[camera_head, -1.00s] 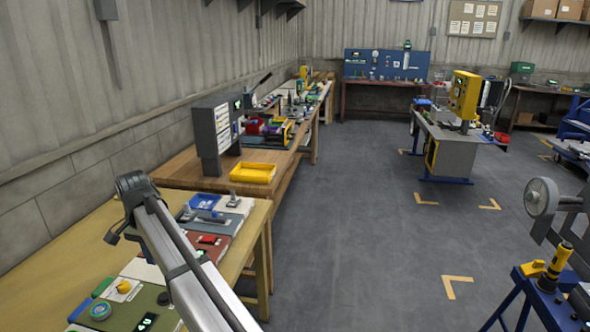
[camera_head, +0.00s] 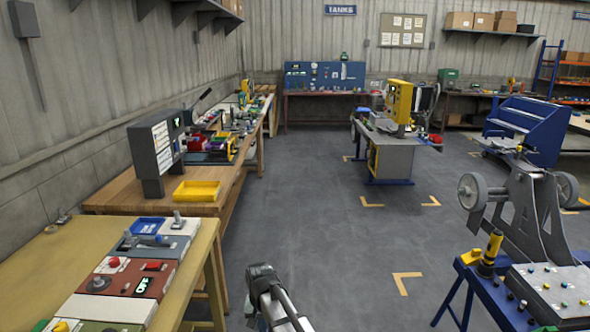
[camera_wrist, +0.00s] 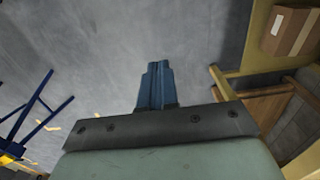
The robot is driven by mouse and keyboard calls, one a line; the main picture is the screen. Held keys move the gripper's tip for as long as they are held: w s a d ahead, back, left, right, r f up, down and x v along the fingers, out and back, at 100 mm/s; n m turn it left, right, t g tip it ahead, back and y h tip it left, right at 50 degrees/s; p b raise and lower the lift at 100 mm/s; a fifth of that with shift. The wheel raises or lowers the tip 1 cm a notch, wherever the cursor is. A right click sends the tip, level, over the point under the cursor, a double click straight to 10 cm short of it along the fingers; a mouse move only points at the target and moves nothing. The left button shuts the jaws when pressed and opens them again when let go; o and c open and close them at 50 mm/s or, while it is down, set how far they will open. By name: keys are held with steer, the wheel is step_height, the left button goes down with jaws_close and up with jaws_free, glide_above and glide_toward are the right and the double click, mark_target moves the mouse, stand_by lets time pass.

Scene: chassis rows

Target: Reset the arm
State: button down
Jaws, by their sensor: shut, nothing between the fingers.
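My gripper (camera_wrist: 157,72) shows in the wrist view, with its blue fingers together and nothing between them. It is over grey floor, clear of any object. In the head view my arm reaches up from the bottom edge, right of the near workbench (camera_head: 40,282). The fingers cannot be made out in that view.
The near bench carries several control panels, such as a red one (camera_head: 112,283). A yellow tray (camera_head: 197,190) is on the wooden bench behind. A blue stand (camera_head: 480,297) with a wheeled metal frame (camera_head: 533,205) is at right. Open floor (camera_head: 330,250) lies between.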

steer(key=s+d+f, duration=0.4)
steer(key=d, duration=0.5)
steer(key=s+d+f, duration=0.4)
steer(key=d, duration=0.5)
steer(key=s+d+f, duration=0.3)
steer(key=d+f, duration=0.1)
steer(key=d, duration=0.5)
steer(key=s+f+g, duration=0.3)
steer(key=s+f, duration=0.7)
steer(key=s, duration=0.5)
steer(key=s+f+g, duration=0.3)
steer(key=s+f, duration=0.7)
steer(key=s, duration=0.5)
steer(key=shift+g, duration=0.4)
steer(key=shift+w+a, duration=0.1)
